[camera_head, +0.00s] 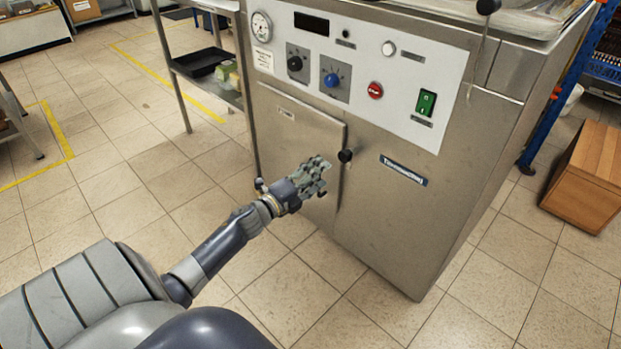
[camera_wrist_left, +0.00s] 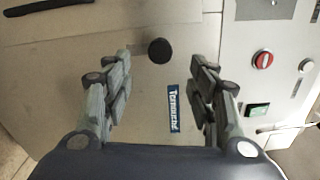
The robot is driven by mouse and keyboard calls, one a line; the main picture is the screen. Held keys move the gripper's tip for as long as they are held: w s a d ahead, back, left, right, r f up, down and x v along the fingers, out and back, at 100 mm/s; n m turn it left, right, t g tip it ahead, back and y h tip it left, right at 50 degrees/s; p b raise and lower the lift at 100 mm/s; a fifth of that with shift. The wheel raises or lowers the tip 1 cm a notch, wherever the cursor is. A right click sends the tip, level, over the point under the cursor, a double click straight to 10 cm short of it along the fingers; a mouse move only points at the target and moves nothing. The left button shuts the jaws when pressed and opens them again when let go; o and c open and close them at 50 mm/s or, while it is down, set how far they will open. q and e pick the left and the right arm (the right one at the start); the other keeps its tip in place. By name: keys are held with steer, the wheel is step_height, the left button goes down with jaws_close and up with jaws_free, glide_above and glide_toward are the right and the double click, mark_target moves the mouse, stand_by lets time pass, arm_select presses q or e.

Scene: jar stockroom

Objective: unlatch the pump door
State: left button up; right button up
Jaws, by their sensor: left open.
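The pump door (camera_head: 296,139) is a flat metal panel low on the front of the steel machine, and it looks shut. Its black round latch knob (camera_head: 345,156) sits at the door's right edge. My left gripper (camera_head: 318,172) is open and empty in front of the door, just left of the knob in the head view. In the left wrist view the knob (camera_wrist_left: 160,50) shows ahead, beyond and between the two spread fingers (camera_wrist_left: 160,92), and apart from them. My right gripper is not in view.
The control panel above the door has a blue knob (camera_head: 332,80), a red button (camera_head: 375,90) and a green switch (camera_head: 426,102). A blue label (camera_head: 403,170) is right of the door. A wooden box (camera_head: 587,180) stands at the right.

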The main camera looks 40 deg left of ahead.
arm_select(q)
steer(key=shift+s+a, duration=0.1)
steer(key=shift+s, duration=1)
